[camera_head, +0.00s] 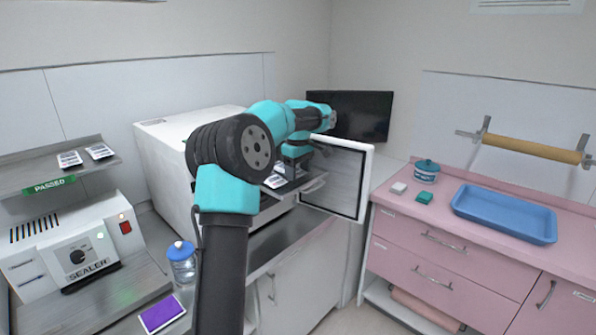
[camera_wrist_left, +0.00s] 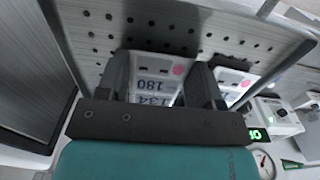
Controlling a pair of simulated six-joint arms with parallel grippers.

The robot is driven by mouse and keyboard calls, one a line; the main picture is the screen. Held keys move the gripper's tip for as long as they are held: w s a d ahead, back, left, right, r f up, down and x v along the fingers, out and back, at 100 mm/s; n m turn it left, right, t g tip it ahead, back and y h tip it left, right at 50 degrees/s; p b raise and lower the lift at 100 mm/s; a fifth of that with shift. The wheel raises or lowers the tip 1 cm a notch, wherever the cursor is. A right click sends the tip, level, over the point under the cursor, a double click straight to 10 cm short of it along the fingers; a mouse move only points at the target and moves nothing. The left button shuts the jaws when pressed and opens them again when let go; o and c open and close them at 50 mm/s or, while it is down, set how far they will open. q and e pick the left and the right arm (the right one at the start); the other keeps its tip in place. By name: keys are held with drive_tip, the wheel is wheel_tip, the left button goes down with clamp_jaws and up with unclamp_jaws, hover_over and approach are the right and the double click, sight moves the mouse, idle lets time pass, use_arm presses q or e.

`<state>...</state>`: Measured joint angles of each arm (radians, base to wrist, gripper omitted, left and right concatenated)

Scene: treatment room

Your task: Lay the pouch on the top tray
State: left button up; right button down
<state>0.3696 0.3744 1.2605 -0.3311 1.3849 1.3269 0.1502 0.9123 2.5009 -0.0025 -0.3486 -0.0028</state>
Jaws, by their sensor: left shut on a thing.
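My left gripper (camera_head: 293,163) is at the open front of the white sterilizer (camera_head: 165,135), over a grey tray (camera_head: 314,186) that sticks out of it. In the left wrist view the gripper (camera_wrist_left: 162,80) is shut on a white pouch (camera_wrist_left: 158,68) with printed numbers and a pink dot. The perforated tray (camera_wrist_left: 200,22) lies behind the pouch; I cannot tell whether they touch. A second, similar pouch (camera_wrist_left: 232,82) shows just right of the fingers. In the head view a white pouch (camera_head: 275,181) shows near the tray, partly covered by my arm. My right gripper is not in view.
The sterilizer door (camera_head: 345,180) stands open right of the tray. Two pouches (camera_head: 99,151) lie on the left shelf marked PASSED, above a sealer (camera_head: 75,250). A lidded jar (camera_head: 181,262) and purple pad (camera_head: 161,313) are in front. A blue tray (camera_head: 505,212) sits on the pink cabinet.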

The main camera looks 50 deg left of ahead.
use_arm(q)
drive_tip(key=shift+f, duration=0.15)
drive_tip(key=o, duration=0.9)
wheel_tip(320, 180, up, 12)
idle(0.8)
